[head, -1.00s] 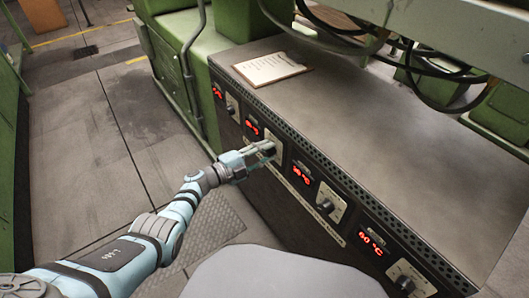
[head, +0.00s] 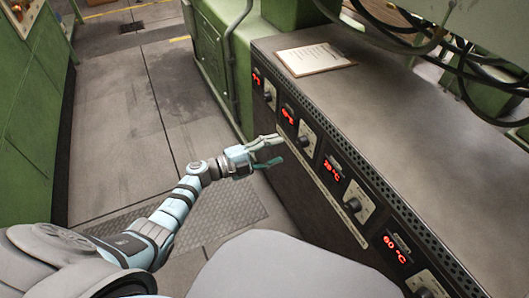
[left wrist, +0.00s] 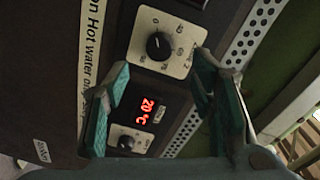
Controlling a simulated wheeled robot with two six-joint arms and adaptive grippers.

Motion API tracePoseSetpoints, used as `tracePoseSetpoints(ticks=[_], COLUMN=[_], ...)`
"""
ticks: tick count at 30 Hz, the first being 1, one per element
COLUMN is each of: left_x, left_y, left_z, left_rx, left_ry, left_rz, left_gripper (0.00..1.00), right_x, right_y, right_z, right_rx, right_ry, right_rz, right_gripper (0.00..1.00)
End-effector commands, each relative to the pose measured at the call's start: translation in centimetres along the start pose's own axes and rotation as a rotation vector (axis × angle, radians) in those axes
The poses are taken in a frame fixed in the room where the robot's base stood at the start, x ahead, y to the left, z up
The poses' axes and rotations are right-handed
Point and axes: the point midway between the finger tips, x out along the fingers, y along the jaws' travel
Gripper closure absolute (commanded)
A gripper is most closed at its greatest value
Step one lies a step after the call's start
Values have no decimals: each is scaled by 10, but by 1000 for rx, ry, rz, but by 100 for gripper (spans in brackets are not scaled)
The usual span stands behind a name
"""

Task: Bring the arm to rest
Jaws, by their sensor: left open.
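My left gripper (head: 278,151) is open and empty, held just off the front of the control panel (head: 335,215), left of the second dial from the far end (head: 307,139). Its two fingers are spread apart. In the left wrist view my left gripper (left wrist: 162,64) has its fingers on either side of a dial plate with a black knob (left wrist: 158,46), with no hold on it visible. My left arm reaches out bent from the lower left. My right gripper is not in view.
The panel has several red displays, one reading 60 °C (head: 395,249), each with a dial. A clipboard with paper (head: 315,58) lies on the grey top. Black cables (head: 400,35) hang above it. Open floor (head: 115,130) lies left, with green machinery (head: 35,140) beyond.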

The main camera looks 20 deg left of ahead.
Motion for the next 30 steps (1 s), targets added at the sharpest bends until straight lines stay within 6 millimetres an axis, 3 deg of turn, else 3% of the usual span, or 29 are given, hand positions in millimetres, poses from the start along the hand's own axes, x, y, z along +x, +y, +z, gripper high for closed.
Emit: tracePoseSetpoints(ticks=[3, 6, 22, 25, 27, 29, 30], left_x=[-25, -36, -38, -42, -57, -84, -106], left_y=[1, 0, -1, -10, -7, 29, 64], left_z=[0, 0, 3, 32, 75, 110, 125], left_rx=[1, 1, 4, -36, -165, -340, -459], left_ry=[0, 1, -14, -140, -336, -541, -670], left_rz=[3, 1, -2, -57, -134, -169, -170], left_gripper=[49, 49, 49, 49, 49, 49, 49], right_x=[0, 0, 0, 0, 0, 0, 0], right_y=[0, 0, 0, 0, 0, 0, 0], right_z=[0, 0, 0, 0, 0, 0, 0], right_rx=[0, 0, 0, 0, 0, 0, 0], right_ry=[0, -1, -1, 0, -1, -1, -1], right_rz=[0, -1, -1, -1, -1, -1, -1], right_gripper=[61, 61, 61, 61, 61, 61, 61])
